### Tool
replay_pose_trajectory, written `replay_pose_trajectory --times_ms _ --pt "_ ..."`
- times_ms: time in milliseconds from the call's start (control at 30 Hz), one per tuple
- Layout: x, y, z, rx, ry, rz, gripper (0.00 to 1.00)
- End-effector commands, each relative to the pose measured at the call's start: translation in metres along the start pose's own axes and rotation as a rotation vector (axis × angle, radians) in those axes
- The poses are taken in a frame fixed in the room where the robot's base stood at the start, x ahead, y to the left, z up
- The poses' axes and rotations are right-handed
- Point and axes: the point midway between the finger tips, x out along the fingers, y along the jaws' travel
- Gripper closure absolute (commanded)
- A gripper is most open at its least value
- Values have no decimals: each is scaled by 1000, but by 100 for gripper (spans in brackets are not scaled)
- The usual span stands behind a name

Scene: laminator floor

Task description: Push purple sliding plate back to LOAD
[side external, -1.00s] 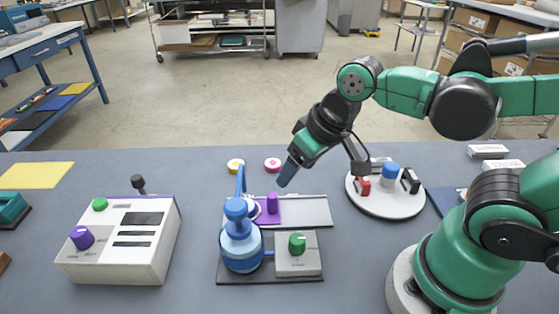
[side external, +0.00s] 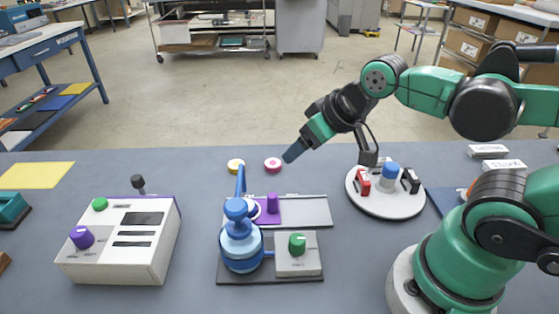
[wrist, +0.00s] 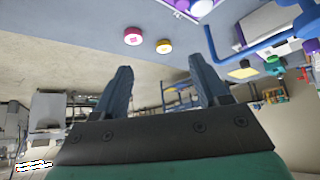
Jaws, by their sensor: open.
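The purple sliding plate (side external: 267,218) sits at the left end of a grey rail (side external: 310,211), beside the blue press (side external: 241,235). A purple knob (side external: 272,203) stands upright on the plate. My gripper (side external: 290,155) is in the air above and to the right of the plate, touching nothing. In the wrist view my gripper (wrist: 158,82) shows two dark blue fingers spread apart with nothing between them. A bit of the plate (wrist: 182,10) shows at the top edge of the wrist view. The press's blue lever and head hide part of the plate's left side.
A green-knobbed box (side external: 298,262) is in front of the rail. A white machine (side external: 122,245) stands at left. Pink (side external: 272,165) and yellow (side external: 236,166) discs lie behind the rail.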

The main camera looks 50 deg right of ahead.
Motion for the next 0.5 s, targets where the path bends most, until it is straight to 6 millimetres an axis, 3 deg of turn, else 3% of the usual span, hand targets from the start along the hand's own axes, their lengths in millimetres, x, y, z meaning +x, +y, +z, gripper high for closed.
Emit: replay_pose_trajectory --times_ms 267,500 --pt "1 -1 -1 0 -17 -2 40" --pt "20 -12 -8 3 -218 -18 40"
